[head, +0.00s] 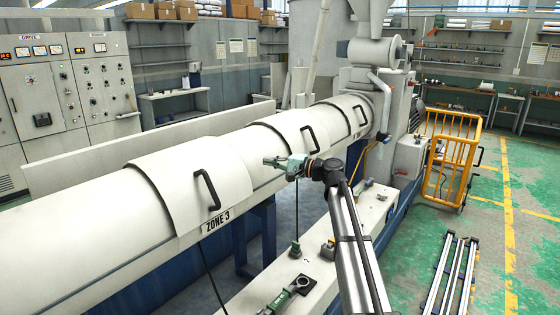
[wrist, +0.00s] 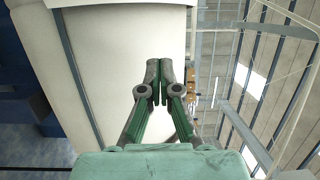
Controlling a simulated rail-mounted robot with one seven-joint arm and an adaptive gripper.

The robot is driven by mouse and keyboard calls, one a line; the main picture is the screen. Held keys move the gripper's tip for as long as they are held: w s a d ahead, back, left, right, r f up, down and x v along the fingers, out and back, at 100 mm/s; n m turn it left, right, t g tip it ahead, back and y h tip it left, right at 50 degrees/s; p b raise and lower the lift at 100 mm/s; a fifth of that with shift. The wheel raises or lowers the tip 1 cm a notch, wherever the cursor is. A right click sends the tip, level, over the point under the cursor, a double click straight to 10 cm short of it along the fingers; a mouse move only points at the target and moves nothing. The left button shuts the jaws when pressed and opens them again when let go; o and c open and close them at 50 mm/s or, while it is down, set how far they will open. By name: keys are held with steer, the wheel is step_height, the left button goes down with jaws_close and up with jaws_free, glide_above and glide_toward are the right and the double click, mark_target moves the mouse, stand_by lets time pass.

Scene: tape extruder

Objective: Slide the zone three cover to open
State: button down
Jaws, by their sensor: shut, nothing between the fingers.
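The zone three cover (head: 165,188) is a pale curved shell on the long pale barrel, with a "ZONE 3" label at its lower edge. Its black bar handle (head: 207,190) stands out on the front face. My gripper (head: 268,161) is green and grey, in front of the barrel, to the right of this handle and apart from it. In the wrist view my gripper (wrist: 159,72) has its fingers together with nothing between them. A pale curved surface (wrist: 120,50) fills the space beyond; I cannot tell which part of the barrel or covers it is.
Two more covers with black handles (head: 310,139) sit farther right along the barrel (head: 60,240). A pale ledge (head: 345,225) with small tools runs below. A yellow guard rail (head: 452,150) stands at the right. Green floor (head: 410,240) is partly clear there.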

mark_target(244, 160)
steer(key=x, duration=0.2)
steer(key=p+x, duration=0.1)
steer(key=shift+w+a+r, duration=0.15)
steer(key=shift+a+r, duration=0.05)
steer(key=shift+a, duration=0.1)
steer(key=shift+s+a+f+p, duration=0.1)
steer(key=shift+s+a+p, duration=0.65)
steer(key=shift+s+a, duration=0.4)
steer(key=shift+s+a+f, duration=0.1)
steer(key=shift+s+a, duration=0.15)
steer(key=shift+a, duration=0.2)
steer(key=shift+s, duration=0.1)
